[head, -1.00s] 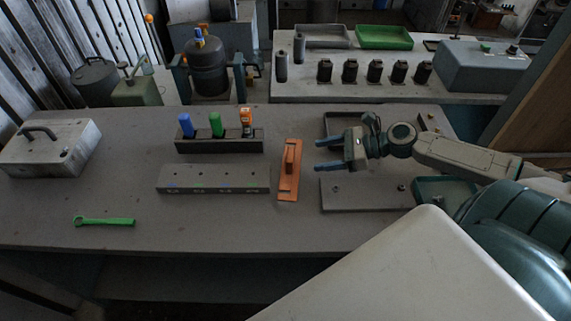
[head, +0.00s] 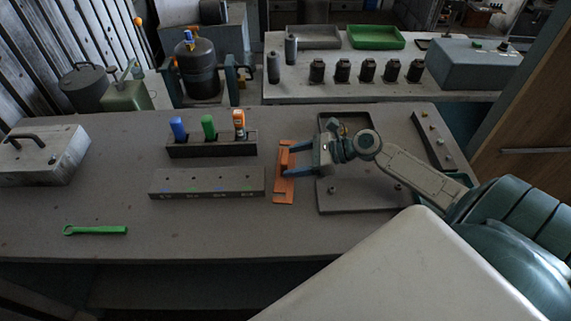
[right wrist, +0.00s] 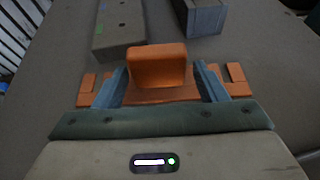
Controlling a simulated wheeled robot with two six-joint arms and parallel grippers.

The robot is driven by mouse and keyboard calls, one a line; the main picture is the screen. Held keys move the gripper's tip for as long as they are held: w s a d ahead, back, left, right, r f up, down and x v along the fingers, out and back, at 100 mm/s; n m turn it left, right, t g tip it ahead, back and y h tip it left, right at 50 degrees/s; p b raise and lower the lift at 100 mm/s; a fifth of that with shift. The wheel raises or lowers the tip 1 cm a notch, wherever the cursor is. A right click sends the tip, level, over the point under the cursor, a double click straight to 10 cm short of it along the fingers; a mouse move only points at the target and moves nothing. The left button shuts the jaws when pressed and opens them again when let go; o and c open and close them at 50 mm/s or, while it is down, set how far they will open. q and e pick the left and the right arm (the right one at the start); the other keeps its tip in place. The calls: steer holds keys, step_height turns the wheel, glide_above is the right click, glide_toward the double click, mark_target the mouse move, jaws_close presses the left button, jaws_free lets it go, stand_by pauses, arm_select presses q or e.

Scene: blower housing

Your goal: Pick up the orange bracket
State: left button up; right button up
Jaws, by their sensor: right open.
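The orange bracket (head: 284,188) lies on the table, a flat plate with a raised block, just right of the grey block with holes. My right gripper (head: 286,160) is over it, its blue fingers pointing left across the bracket. In the right wrist view the raised orange block of the bracket (right wrist: 157,68) stands between the two open fingers (right wrist: 160,88), with a small gap at each side. The plate ends show beyond both fingers. My left gripper is not in view.
A dark rack (head: 212,149) with blue, green and orange-handled tools stands behind the grey block (head: 207,182). A dark tray (head: 360,197) lies right of the bracket, under my right arm. A green wrench (head: 95,230) lies front left; the table's front middle is clear.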

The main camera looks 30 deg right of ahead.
mark_target(279, 163)
steer(key=x, duration=0.2)
steer(key=p+x, duration=0.1)
steer(key=shift+a+r, duration=0.15)
steer(key=shift+r, duration=0.1)
steer(key=shift+w+a+f, duration=0.35)
steer(key=shift+w+a, duration=0.05)
steer(key=shift+a, duration=0.1)
steer(key=c, duration=0.9)
